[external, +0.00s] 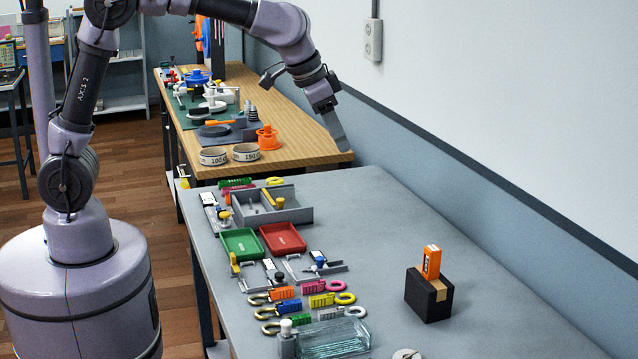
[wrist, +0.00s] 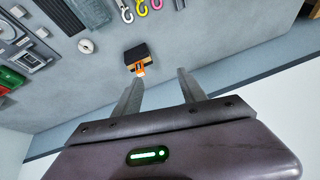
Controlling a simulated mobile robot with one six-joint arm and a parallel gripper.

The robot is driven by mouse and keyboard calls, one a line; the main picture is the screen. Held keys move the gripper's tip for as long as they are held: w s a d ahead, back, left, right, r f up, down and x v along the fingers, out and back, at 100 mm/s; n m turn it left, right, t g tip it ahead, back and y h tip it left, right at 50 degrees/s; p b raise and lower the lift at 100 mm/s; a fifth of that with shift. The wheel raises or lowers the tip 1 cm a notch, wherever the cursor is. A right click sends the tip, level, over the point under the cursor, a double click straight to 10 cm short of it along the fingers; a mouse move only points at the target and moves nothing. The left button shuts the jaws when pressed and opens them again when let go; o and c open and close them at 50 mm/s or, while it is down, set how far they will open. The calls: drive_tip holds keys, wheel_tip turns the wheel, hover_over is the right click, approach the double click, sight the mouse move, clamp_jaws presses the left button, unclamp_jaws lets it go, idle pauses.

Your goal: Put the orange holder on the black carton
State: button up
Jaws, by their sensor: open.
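The orange holder (external: 431,262) stands upright on top of the black carton (external: 424,297), which sits on the right part of the grey table. Both also show in the wrist view, the holder (wrist: 139,69) at the near edge of the carton (wrist: 136,52). My gripper (external: 343,146) is raised well away from them, over the far end of the grey table near the wooden bench. In the wrist view its two fingers (wrist: 157,82) are spread apart with nothing between them. The holder is apart from the fingers.
Green (external: 241,244) and red (external: 283,238) trays, a grey box (external: 290,206) and several colored hooks and clamps line the left side of the grey table (external: 375,220). A glass block (external: 335,338) lies near the front.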

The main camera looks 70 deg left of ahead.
drive_tip(key=s+a+r+m, duration=0.1)
drive_tip(key=s+a+r, duration=0.15)
drive_tip(key=s, duration=0.65)
drive_tip(key=s+a+r, duration=0.1)
drive_tip(key=s+a, duration=0.2)
drive_tip(key=s, duration=0.6)
drive_tip(key=s+a+f+m+y, duration=0.1)
drive_tip(key=s+f, duration=0.1)
drive_tip(key=s, duration=0.4)
drive_tip(key=s+a+f+m, duration=0.1)
drive_tip(key=s+a+f, duration=0.15)
drive_tip(key=s, duration=0.35)
wheel_tip(320, 180, down, 11)
drive_tip(key=b, duration=1)
drive_tip(key=shift+s+d+r+t+b, duration=0.2)
drive_tip(key=shift+d+t+b, duration=0.1)
